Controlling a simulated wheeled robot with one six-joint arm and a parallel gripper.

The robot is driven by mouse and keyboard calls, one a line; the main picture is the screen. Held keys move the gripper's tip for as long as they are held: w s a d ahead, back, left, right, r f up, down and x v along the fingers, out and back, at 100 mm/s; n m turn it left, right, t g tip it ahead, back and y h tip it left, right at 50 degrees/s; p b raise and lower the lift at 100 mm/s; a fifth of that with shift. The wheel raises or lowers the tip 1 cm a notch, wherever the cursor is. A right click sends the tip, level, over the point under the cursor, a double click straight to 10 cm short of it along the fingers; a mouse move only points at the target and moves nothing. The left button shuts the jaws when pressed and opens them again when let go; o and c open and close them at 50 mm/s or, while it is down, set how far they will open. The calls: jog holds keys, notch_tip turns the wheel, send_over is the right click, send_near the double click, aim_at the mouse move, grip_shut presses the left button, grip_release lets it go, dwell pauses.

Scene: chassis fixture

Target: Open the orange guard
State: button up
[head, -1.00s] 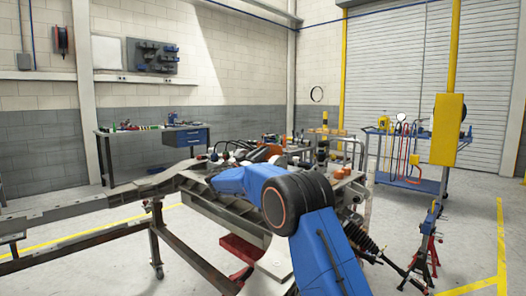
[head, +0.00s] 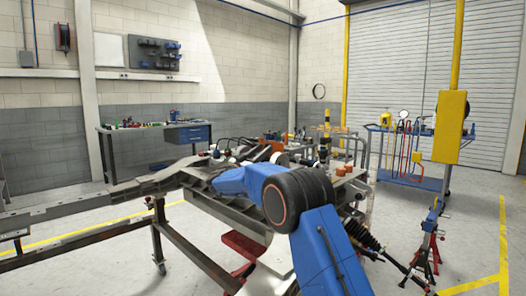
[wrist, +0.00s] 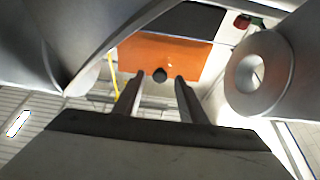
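The orange guard (wrist: 185,53) shows in the wrist view as a flat orange panel ahead of my gripper, with a round dark knob (wrist: 160,74) at its lower edge. My gripper (wrist: 158,80) has its two fingers apart, with the knob appearing in line with the gap between their tips. I cannot tell whether the tips reach past the knob; no contact shows. My gripper is hidden there behind the arm.
Large grey metal parts flank the gripper in the wrist view, including a ring-shaped end (wrist: 258,87) at right. In the head view, the chassis frame (head: 70,210) extends left. A blue tool cart (head: 412,180) and a red jack stand (head: 428,255) are at right.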

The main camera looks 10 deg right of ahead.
jog(key=v, duration=1.6)
jog(key=shift+a+f, duration=0.15)
jog(key=shift+f, duration=0.1)
jog(key=shift+s, duration=0.1)
